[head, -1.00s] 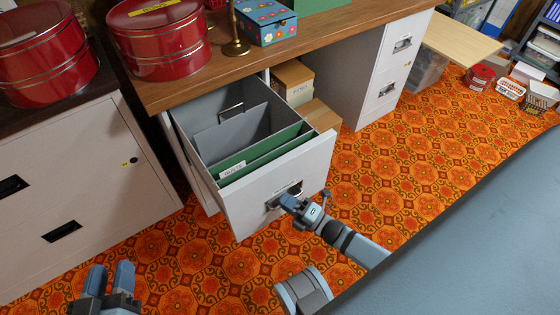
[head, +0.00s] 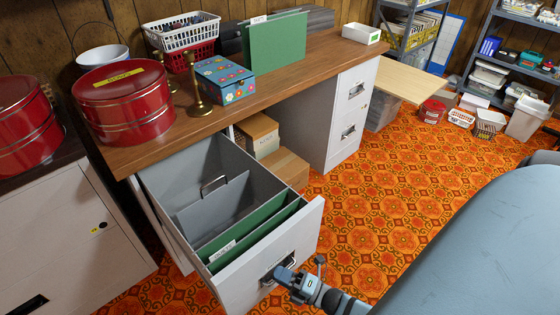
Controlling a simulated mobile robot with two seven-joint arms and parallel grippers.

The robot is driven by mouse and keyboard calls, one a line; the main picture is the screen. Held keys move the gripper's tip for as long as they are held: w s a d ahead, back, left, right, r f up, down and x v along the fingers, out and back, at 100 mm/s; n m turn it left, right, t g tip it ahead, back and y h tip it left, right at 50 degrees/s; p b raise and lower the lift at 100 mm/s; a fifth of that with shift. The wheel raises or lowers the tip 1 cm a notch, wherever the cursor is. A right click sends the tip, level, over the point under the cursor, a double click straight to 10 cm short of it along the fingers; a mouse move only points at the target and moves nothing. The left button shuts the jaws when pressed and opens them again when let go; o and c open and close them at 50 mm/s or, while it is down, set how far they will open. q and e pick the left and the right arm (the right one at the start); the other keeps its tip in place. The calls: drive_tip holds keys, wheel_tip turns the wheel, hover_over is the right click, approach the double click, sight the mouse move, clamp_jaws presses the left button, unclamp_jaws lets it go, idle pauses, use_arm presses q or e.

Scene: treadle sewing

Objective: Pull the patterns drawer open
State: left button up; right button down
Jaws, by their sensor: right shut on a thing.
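The open drawer (head: 268,248) is a white metal file drawer under the left end of the wooden desk. It stands far out from its cabinet. Inside are grey dividers and green hanging folders (head: 252,233), one with a white label tab too small to read surely. The drawer front has a dark handle (head: 277,268) with a label holder above it. My right gripper (head: 288,275) is at the front of the drawer, shut on the handle. The gripper partly hides the handle. My left gripper is out of view.
Cardboard boxes (head: 258,135) sit beside the drawer underneath.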

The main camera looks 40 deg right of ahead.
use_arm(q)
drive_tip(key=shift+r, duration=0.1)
use_arm(e)
drive_tip(key=c, duration=1.5)
unclamp_jaws()
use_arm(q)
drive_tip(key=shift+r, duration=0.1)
use_arm(e)
drive_tip(key=shift+s+d, duration=0.1)
drive_tip(key=shift+s, duration=0.1)
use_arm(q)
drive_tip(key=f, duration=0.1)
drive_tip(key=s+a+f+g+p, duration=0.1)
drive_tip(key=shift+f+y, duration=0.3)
use_arm(e)
drive_tip(key=v, duration=1.3)
drive_tip(key=shift+s, duration=0.2)
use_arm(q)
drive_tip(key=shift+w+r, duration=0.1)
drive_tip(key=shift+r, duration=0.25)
use_arm(e)
drive_tip(key=shift+d, duration=0.1)
